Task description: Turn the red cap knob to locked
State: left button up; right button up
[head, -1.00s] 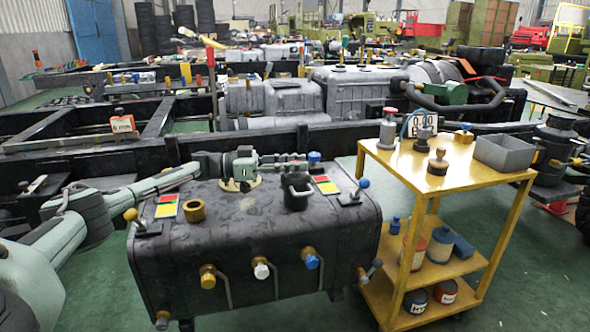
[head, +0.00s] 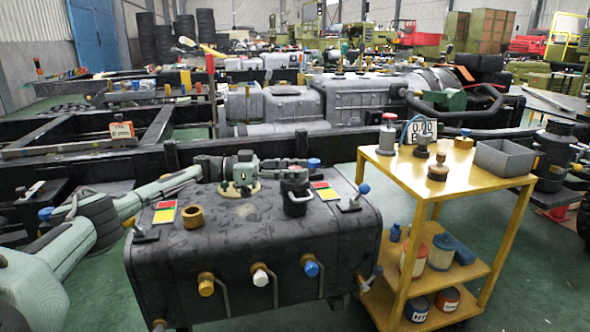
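My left arm comes in from the left over a dark tank (head: 240,235), and its wrist is above the tank's rear edge. My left gripper (head: 296,178) appears at the right end of the arm, by a dark cup-like fitting (head: 298,204) on the tank top. Its fingers blend into dark parts, so I cannot tell whether they are open or touching anything. I cannot make out a red cap knob on the tank; it may be hidden. Red-and-yellow plates lie left (head: 164,216) and right (head: 328,194). My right gripper is out of view.
A brass ring (head: 193,216), a yellow-knobbed lever (head: 131,223) and a blue-knobbed lever (head: 363,189) stand on the tank. Valves with handles line its front. The yellow cart (head: 455,168) stands close on the right, with a grey bin (head: 504,157). Dark chassis frames lie behind.

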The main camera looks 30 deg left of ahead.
pick_arm(q)
jog(key=shift+o, duration=0.4)
jog(key=shift+a, duration=0.15)
jog(key=v, duration=1.2)
